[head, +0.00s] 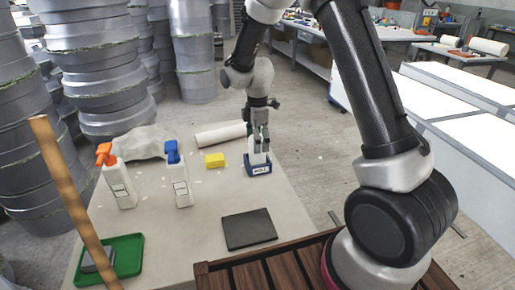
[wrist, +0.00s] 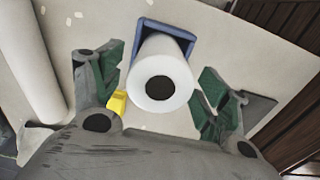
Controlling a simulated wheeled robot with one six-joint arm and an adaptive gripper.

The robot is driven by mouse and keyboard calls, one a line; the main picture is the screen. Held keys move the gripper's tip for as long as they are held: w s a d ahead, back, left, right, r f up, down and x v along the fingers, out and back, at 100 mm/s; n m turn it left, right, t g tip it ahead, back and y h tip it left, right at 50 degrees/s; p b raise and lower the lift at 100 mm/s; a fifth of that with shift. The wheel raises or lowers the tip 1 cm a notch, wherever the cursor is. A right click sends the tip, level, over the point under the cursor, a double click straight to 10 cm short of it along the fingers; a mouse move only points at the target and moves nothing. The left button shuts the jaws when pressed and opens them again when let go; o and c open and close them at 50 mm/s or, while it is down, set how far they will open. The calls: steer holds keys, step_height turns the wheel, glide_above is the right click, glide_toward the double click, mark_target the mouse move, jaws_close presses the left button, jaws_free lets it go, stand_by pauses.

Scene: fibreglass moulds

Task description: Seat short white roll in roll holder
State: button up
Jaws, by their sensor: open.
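The short white roll (head: 257,158) stands in the blue roll holder (head: 258,169) on the table. In the wrist view the roll (wrist: 160,80) shows its dark core end-on, and the blue holder (wrist: 151,24) is around its far end. My gripper (head: 261,143) is over the roll from above. In the wrist view its two green-padded fingers (wrist: 160,88) are spread, one on each side of the roll, with gaps between pads and roll. The roll's lower end is hidden inside the holder.
A longer white roll (head: 220,134) lies behind. A yellow block (head: 215,160), a blue-topped spray bottle (head: 179,178) and an orange-topped one (head: 117,178) stand to the left. A dark flat plate (head: 249,229) lies in front. A green tray (head: 125,259) is at front left.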

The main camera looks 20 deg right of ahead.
step_height(320, 180, up, 8)
steer(key=shift+r, duration=0.25)
steer(key=shift+d+r, duration=0.1)
steer(key=shift+r, duration=0.15)
steer(key=s+d+r+m+t, duration=0.2)
steer(key=s+d+r+m, duration=0.75)
steer(key=s+r, duration=0.45)
steer(key=s+d+m+t, duration=0.1)
steer(key=s+m, duration=0.3)
steer(key=s, duration=0.4)
steer(key=s+d+r+m+t, duration=0.1)
steer(key=s+d+m, duration=0.3)
steer(key=s, duration=0.4)
steer(key=shift+r, duration=0.25)
steer(key=shift+d+m, duration=0.1)
steer(key=shift+m, duration=0.15)
